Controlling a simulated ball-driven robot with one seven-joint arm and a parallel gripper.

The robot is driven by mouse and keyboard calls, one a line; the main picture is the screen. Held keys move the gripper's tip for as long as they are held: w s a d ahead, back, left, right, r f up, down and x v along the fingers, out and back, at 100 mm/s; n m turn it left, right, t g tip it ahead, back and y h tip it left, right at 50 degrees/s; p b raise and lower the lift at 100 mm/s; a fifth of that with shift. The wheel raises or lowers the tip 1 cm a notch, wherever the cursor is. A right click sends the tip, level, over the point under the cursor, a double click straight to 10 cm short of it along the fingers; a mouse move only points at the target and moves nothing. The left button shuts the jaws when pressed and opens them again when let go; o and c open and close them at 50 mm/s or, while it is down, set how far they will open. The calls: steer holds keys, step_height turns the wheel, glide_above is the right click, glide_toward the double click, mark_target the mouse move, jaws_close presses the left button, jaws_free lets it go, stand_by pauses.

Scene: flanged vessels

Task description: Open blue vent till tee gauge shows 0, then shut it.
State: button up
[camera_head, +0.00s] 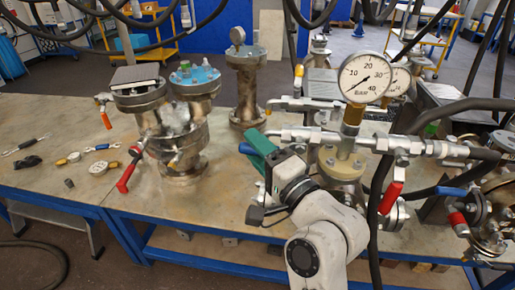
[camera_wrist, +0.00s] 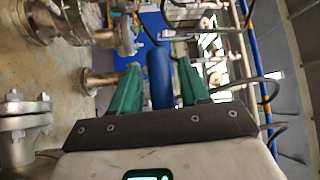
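The tee gauge (camera_head: 366,77) stands on a brass stem above the pipe tee. Its dial reads in bar up to 40, and its needle seems to point to the lower left, near the low end; the exact value is too small to read. The blue vent handle (camera_head: 248,149) shows only in part in the head view, behind my gripper (camera_head: 258,143). In the wrist view the blue handle (camera_wrist: 160,80) lies between the green fingers of my gripper (camera_wrist: 159,64). The fingers are apart, with a narrow gap on each side of the handle.
A second gauge (camera_head: 400,80) sits behind the first. A red-handled valve (camera_head: 391,196) hangs right of the tee, with a black hose beside it. A flanged vessel (camera_head: 178,140) with a red lever (camera_head: 128,178) stands left. Tools lie on the open left bench (camera_head: 60,120).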

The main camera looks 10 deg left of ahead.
jaws_close()
steer(key=shift+w, duration=0.1)
stand_by(0.4)
